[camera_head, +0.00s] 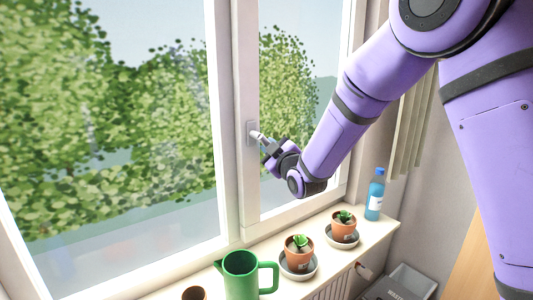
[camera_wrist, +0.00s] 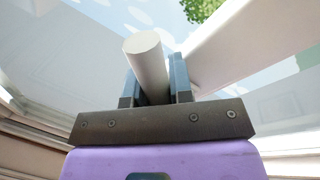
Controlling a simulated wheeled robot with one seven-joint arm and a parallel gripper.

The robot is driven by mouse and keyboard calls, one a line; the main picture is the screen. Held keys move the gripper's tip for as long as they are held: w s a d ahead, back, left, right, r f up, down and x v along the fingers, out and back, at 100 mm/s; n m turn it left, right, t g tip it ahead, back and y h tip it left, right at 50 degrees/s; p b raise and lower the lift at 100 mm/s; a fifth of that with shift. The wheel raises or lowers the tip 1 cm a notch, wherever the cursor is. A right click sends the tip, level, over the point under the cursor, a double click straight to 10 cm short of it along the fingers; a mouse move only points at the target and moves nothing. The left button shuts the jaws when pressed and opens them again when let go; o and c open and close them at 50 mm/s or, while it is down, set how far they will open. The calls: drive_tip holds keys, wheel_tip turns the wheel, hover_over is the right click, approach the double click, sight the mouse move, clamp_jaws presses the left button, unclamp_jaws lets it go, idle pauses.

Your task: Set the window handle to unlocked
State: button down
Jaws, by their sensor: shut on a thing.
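The window handle (camera_head: 256,136) is light grey and sits on a grey plate (camera_head: 251,130) on the white window frame. In the head view its lever sticks out to the right, towards my gripper (camera_head: 270,146). In the wrist view the handle's rounded pale end (camera_wrist: 145,47) lies between the two fingers of my gripper (camera_wrist: 154,82). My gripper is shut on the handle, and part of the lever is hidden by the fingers.
On the sill below stand a green jug (camera_head: 240,276), two potted plants on saucers (camera_head: 299,253) (camera_head: 344,222) and a blue bottle (camera_head: 375,195). A grey bin (camera_head: 405,282) is at lower right. The space between gripper and sill is clear.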

drive_tip(key=n, duration=0.1)
drive_tip(key=r+n, duration=0.1)
drive_tip(key=n, duration=0.1)
drive_tip(key=d+r+n+y, duration=0.1)
drive_tip(key=n, duration=0.1)
drive_tip(key=shift+w+d+r, duration=0.1)
drive_tip(key=shift+w, duration=0.3)
drive_tip(key=shift+w+d+r+n+g+y, duration=0.15)
drive_tip(key=shift+r+n+y, duration=0.4)
drive_tip(key=shift+n, duration=1)
drive_tip(key=shift+s+r+n+g+y, duration=0.1)
drive_tip(key=shift+r+n+g+y, duration=0.15)
drive_tip(key=shift+r+n, duration=0.9)
drive_tip(key=shift+f+n, duration=0.4)
drive_tip(key=shift+n, duration=0.1)
drive_tip(key=c, duration=1)
unclamp_jaws()
approach(265, 124)
drive_tip(key=v, duration=0.5)
drive_tip(key=shift+d, duration=0.25)
